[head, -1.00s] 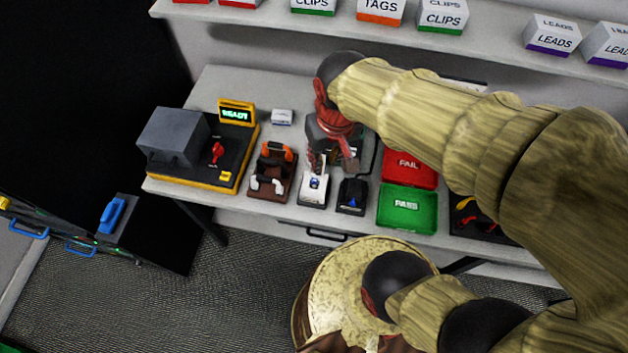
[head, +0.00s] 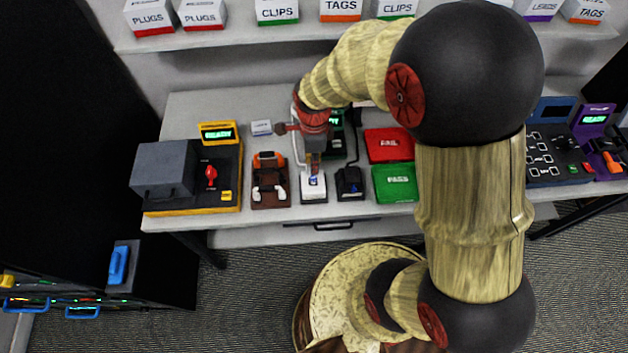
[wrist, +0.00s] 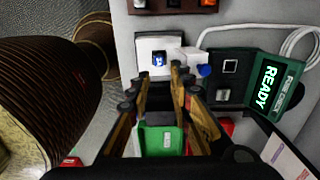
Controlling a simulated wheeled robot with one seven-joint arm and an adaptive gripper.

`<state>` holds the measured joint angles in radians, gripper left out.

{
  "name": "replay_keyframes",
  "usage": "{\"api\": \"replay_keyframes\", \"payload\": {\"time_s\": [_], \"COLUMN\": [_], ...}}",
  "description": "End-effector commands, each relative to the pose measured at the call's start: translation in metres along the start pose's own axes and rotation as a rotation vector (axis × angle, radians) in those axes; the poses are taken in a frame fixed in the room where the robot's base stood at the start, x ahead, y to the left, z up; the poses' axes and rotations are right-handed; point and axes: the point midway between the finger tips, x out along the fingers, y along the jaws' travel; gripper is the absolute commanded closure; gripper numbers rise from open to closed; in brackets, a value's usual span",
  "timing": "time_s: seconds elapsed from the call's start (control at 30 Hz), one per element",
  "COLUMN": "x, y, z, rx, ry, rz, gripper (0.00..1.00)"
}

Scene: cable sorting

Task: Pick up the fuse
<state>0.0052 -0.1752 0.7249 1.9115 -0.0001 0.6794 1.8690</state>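A small blue-and-white piece, which I take to be the fuse (head: 312,181), sits on a white stand (head: 314,194) near the table's front edge. In the wrist view the fuse (wrist: 158,60) shows in the middle of the stand's top, just beyond my fingertips. My gripper (head: 313,165) points down close above the rear of the stand. In the wrist view my gripper (wrist: 163,72) is open, with a narrow empty gap between its fingers. The green fuse checker (wrist: 265,88) reads READY beside the stand.
A brown rack (head: 269,190) stands left of the white stand. A black stand (head: 349,183) with a cable is close on its right. A green PASS tray (head: 379,196) and red FAIL tray (head: 371,155) lie further right. A yellow-black machine (head: 226,190) is at the left.

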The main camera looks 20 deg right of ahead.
Motion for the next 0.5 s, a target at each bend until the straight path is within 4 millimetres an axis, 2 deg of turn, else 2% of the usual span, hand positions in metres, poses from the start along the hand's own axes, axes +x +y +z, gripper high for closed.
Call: {"api": "replay_keyframes", "payload": {"time_s": [0.37, 0.5], "x": [0.031, 0.048], "y": [0.001, 0.002], "z": [0.001, 0.001], "rx": [0.012, 0.011], "ry": [0.0, 0.001], "rz": [0.001, 0.004], "gripper": [0.79, 0.79]}}
